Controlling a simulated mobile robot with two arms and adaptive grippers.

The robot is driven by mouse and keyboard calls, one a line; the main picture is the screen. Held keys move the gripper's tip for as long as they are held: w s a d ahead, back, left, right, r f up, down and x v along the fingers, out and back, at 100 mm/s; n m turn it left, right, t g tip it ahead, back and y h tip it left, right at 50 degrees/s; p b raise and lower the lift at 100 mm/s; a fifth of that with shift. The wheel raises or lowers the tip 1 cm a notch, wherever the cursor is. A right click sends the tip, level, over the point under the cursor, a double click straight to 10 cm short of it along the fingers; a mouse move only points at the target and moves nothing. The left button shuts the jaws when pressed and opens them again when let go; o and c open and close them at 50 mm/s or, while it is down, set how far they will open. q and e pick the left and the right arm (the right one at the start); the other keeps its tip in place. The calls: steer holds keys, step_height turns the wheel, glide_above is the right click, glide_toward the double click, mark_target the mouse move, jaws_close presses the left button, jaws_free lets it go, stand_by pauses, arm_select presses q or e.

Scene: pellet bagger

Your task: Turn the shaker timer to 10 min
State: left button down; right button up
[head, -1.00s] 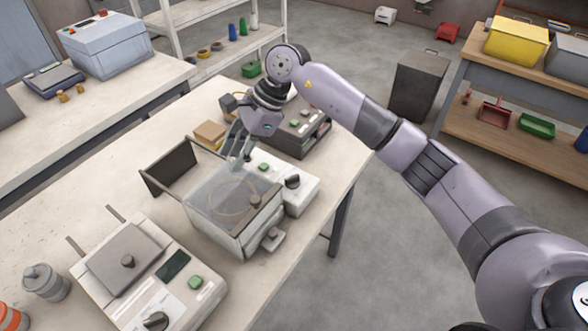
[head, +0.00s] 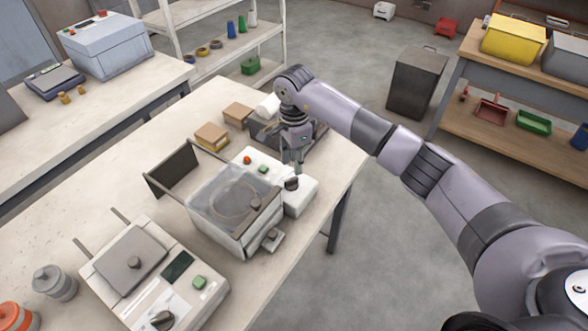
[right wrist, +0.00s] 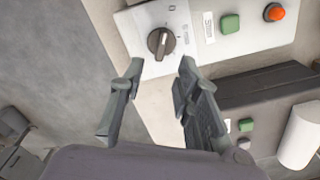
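A white control box (head: 304,198) stands beside the clear-lidded box (head: 222,205) on the near bench. It carries a dark timer knob (head: 291,183), a green button (head: 263,169) and a red button (head: 247,160). The right wrist view shows the knob (right wrist: 160,42) on its dial, with small marks too blurred to read. My right gripper (head: 295,170) is above the knob, fingers pointing down. In the right wrist view my right gripper (right wrist: 160,70) is open and empty, its fingertips apart from the knob. My left gripper is not in view.
A grey machine (head: 318,140) with buttons stands just behind the control box, under my right arm. A second machine (head: 205,277) with a knob and green button stands at the front left. Small cardboard boxes (head: 212,136) sit behind. Open floor lies to the right.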

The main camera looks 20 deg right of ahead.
mark_target(294, 178)
step_height(294, 178, down, 6)
steer(key=shift+r+p, duration=0.1)
steer(key=shift+p, duration=0.5)
steer(key=shift+c, duration=0.4)
jaws_close()
